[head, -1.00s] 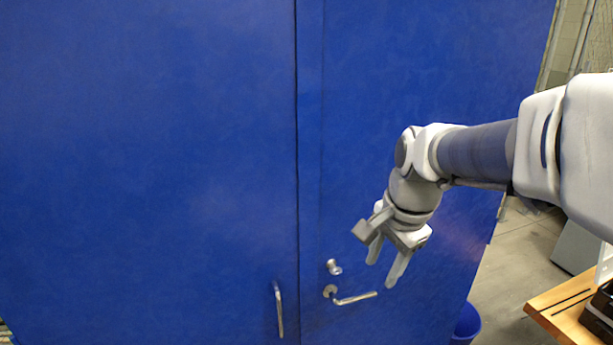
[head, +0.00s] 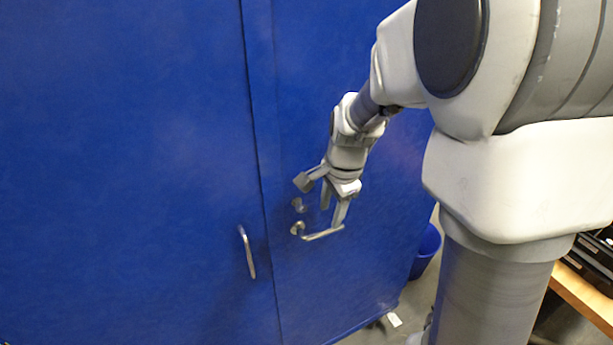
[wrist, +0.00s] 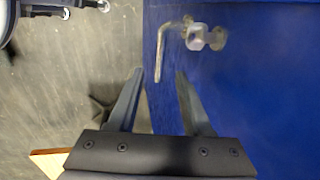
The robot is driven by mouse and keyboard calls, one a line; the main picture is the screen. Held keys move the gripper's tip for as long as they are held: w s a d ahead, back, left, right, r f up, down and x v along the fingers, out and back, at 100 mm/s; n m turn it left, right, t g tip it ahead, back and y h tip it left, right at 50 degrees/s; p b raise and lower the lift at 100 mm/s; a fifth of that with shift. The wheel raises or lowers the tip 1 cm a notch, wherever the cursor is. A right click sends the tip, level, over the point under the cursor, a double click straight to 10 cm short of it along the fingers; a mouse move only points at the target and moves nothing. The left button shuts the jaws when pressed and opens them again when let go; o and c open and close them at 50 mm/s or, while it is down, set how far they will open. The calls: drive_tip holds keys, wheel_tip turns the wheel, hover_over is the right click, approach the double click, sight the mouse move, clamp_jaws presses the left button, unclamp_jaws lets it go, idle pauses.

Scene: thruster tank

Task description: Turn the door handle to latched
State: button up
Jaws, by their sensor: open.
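The door handle (head: 322,235) is a silver lever on the blue door (head: 330,285), and its arm points right, roughly level, from a round base. In the wrist view, the lever (wrist: 161,55) lies just ahead of the gap between the fingertips. My gripper (head: 332,213) is open, pointing down, close above the lever in the head view. In the wrist view, my gripper (wrist: 160,76) shows two spread fingers with nothing between them. I cannot tell whether a finger touches the lever.
A small lock knob (head: 298,205) sits above the lever's base. A vertical pull handle (head: 247,252) is on the left panel (head: 120,180). A blue bin (head: 427,245) and a wooden table (head: 585,290) stand right of the door.

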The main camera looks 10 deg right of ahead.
sight(326, 230)
drive_tip(key=f, duration=0.3)
drive_tip(key=w+f, duration=0.1)
drive_tip(key=f, duration=0.2)
drive_tip(key=shift+w+a+f, duration=0.15)
drive_tip(key=shift+a+f, duration=0.05)
drive_tip(key=shift+f, duration=0.15)
clamp_jaws()
idle(1.1)
